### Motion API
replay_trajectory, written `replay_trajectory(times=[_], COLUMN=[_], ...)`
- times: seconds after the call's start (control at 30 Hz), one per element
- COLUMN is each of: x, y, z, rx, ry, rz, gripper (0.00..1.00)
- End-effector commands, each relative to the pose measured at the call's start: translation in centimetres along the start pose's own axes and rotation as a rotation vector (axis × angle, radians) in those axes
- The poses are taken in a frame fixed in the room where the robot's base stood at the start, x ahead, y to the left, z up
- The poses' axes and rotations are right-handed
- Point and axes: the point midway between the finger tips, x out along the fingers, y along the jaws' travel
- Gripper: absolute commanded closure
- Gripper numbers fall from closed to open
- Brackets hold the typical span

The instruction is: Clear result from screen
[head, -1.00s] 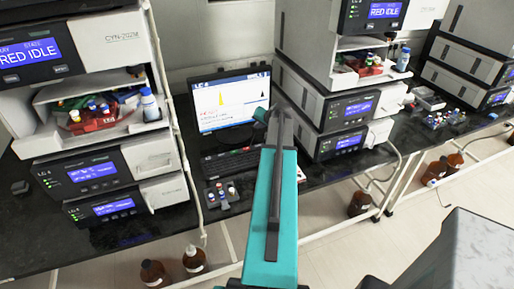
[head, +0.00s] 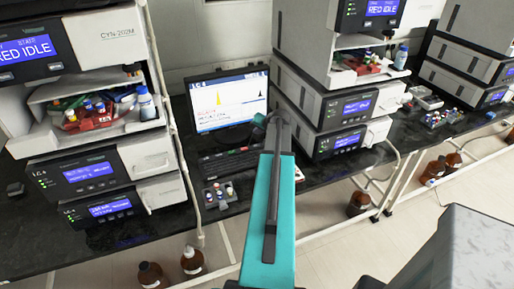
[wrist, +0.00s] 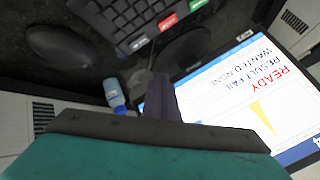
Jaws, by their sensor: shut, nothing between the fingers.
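The monitor screen (head: 230,106) stands on the black bench between two instrument stacks. It shows a yellow peak, a dark peak and red text. In the wrist view the screen (wrist: 235,95) appears upside down and seems to read READY, RESULT FAIL, WANTED NONE. The black keyboard (head: 222,163) lies in front of the monitor. My gripper (wrist: 160,82) is shut and empty, above the bench near keyboard and screen. My arm hides the keyboard's right end.
Instrument stacks stand left (head: 90,175) and right (head: 340,105) of the monitor, with trays of bottles. Small vials (head: 218,192) sit in front of the keyboard. A blue-capped bottle (wrist: 113,93) shows beside the fingers in the wrist view. Brown bottles (head: 192,260) stand on the floor.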

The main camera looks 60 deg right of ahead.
Motion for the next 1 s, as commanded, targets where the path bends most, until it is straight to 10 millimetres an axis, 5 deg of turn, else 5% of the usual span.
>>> replay_trajectory(times=[0.5,1.0], x=[3.4,3.6], y=[2.5,2.8], z=[2.4,2.6], rx=[0.002,0.002], ry=[0.001,0.001], rz=[0.0,0.001], gripper=[1.0,1.0])
